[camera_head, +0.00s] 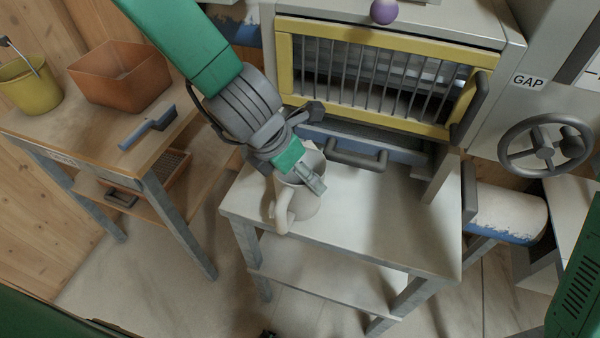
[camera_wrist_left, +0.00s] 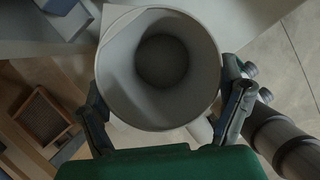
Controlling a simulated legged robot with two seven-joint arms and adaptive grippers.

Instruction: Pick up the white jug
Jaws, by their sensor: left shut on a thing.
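The white jug (camera_head: 304,203) stands upright at the left end of the pale metal table (camera_head: 375,225), with its handle toward the front left. My left gripper (camera_head: 306,178) reaches down over it from the upper left and is shut on it. In the left wrist view the jug (camera_wrist_left: 160,50) shows its round open mouth and looks empty inside, with one finger of the gripper (camera_wrist_left: 165,112) on each side of its wall. In the head view the gripper hides part of the jug's rim. My right gripper is not in view.
A machine with a yellow barred door (camera_head: 375,75) and a grey handle (camera_head: 355,157) stands behind the table. A wooden bench on the left bears an orange bin (camera_head: 120,82), a yellow bucket (camera_head: 30,90) and a blue brush (camera_head: 150,127). The table's right half is clear. A handwheel (camera_head: 545,145) is at right.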

